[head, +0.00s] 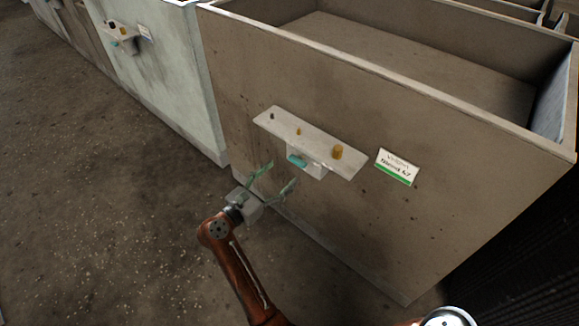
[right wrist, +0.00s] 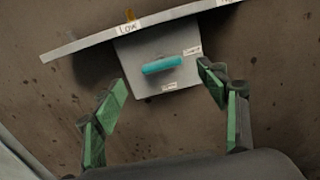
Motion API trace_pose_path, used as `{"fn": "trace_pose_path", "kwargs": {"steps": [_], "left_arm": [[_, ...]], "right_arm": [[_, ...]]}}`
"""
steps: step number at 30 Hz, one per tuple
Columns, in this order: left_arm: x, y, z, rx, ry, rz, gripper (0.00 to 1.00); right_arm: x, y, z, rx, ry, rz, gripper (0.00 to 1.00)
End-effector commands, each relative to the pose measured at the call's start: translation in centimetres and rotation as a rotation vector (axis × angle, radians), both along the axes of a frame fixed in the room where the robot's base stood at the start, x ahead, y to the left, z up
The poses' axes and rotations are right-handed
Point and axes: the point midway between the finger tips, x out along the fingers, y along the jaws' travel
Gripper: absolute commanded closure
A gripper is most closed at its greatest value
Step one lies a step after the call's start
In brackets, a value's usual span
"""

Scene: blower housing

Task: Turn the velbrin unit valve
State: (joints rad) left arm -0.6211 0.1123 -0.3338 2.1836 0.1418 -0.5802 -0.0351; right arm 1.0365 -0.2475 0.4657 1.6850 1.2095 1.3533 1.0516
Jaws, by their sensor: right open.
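The valve handle is a teal bar (head: 297,160) on a pale box (head: 308,165) under a shelf-like panel (head: 330,152) on the front of a brown housing. The handle (right wrist: 162,64) lies nearly level in the right wrist view, with small labels on the box beside and below it. A sign (head: 397,166) right of the panel appears to read Velbrin, though its print is small. My right gripper (head: 283,172) is open and empty in front of the handle, its green fingers spread on either side of it and apart from it. My left gripper is not in view.
A LOW label (right wrist: 127,28) shows above the box. A pale housing (head: 165,75) with a similar panel stands to the left. The floor (head: 100,200) is clear.

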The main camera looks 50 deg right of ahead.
Motion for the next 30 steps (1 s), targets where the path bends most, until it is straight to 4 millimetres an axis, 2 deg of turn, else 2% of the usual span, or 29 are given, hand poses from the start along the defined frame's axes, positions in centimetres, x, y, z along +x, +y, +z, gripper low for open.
{"fn": "trace_pose_path", "kwargs": {"steps": [3,9,14,30], "left_arm": [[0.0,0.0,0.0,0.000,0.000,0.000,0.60],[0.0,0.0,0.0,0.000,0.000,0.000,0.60],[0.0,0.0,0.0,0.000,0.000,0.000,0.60],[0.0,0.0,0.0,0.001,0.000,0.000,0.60]], "right_arm": [[0.1,2.5,-0.1,0.002,0.001,0.003,0.33],[0.0,4.8,0.0,0.000,0.001,0.000,0.33],[0.0,5.3,0.0,-0.001,0.001,-0.001,0.33],[0.0,5.2,0.1,-0.008,0.007,0.002,0.33]]}}
